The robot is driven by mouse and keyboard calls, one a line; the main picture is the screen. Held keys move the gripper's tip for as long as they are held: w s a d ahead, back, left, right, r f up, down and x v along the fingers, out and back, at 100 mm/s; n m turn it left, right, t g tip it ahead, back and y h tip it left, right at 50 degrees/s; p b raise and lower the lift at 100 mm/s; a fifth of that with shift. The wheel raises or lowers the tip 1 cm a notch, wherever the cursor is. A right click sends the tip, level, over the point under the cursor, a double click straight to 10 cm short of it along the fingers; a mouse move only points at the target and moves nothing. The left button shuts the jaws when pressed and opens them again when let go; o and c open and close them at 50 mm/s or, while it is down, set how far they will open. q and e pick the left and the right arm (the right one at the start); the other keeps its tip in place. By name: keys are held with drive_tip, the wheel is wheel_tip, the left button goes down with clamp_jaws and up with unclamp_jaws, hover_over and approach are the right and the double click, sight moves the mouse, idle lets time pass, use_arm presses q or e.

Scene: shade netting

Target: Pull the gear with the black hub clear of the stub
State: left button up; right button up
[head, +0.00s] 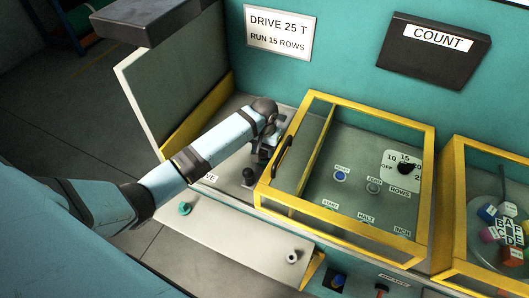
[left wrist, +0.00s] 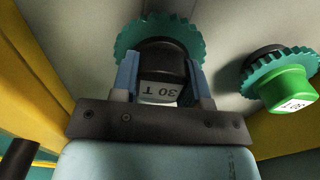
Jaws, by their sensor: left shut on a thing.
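In the left wrist view a teal toothed gear (left wrist: 158,32) with a black hub (left wrist: 166,58) stands straight ahead, against a pale panel. The hub's end face is marked 30 T. My left gripper (left wrist: 160,82) is shut on the black hub, one blue finger on each side. The stub is hidden behind the hub and gear. A second teal gear (left wrist: 266,68) with a bright green hub (left wrist: 288,90) sits to the right, clear of the fingers. In the head view my left gripper (head: 262,145) reaches into the open bay, and the gears are hidden there.
A yellow-framed clear cover (head: 432,180) with a dark handle stands just right of my left gripper. An open pale door (head: 165,85) stands behind my arm. A black knob (head: 249,176) is just below the gripper.

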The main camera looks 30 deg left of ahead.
use_arm(q)
drive_tip(key=shift+r, duration=0.9)
drive_tip(key=shift+r, duration=2.15)
drive_tip(key=shift+r, duration=0.1)
drive_tip(key=shift+r, duration=1.9)
